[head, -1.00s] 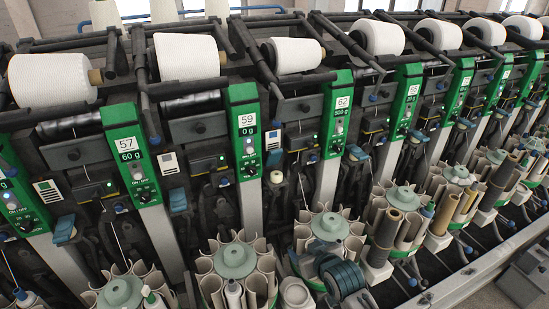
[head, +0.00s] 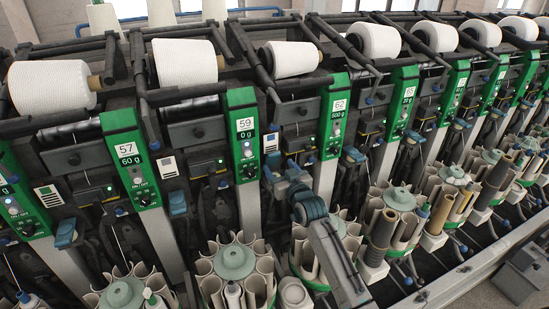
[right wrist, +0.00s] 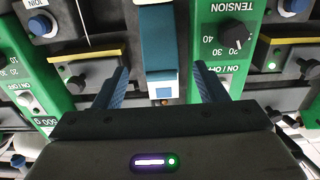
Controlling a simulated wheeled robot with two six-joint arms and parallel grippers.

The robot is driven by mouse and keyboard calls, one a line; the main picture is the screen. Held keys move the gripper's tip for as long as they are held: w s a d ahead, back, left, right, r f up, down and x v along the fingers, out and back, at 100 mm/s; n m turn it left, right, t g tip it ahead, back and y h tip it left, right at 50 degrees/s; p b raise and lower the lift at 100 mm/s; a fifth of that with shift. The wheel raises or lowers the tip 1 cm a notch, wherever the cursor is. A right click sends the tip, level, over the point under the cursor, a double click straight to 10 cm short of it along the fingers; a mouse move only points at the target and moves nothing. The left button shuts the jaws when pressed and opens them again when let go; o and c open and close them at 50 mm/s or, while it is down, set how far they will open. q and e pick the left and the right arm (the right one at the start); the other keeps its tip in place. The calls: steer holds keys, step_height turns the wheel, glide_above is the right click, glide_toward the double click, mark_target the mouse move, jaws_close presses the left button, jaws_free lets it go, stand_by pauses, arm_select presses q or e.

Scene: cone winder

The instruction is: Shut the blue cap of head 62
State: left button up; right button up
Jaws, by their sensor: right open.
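The number plate of head 62 (head: 340,105) tops a green panel right of centre in the head view. My right gripper (head: 280,174) is in front of the machine, between the panels of heads 59 and 62. In the right wrist view my right gripper (right wrist: 160,88) is open and empty. A dark blue cap (right wrist: 161,55) stands between its two blue fingers, with a gap on each side. My left gripper is out of view.
Green panels flank the gripper: one with a black tension knob (right wrist: 235,34), one at the left. Head 59's panel (head: 246,140) is close on the left in the head view. Bobbin magazines (head: 234,262) stand below. White cones (head: 185,62) sit above.

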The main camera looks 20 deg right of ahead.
mark_target(273, 159)
steer(key=shift+w+a+p, duration=0.1)
steer(key=shift+w+p, duration=0.25)
steer(key=shift+w, duration=2.05)
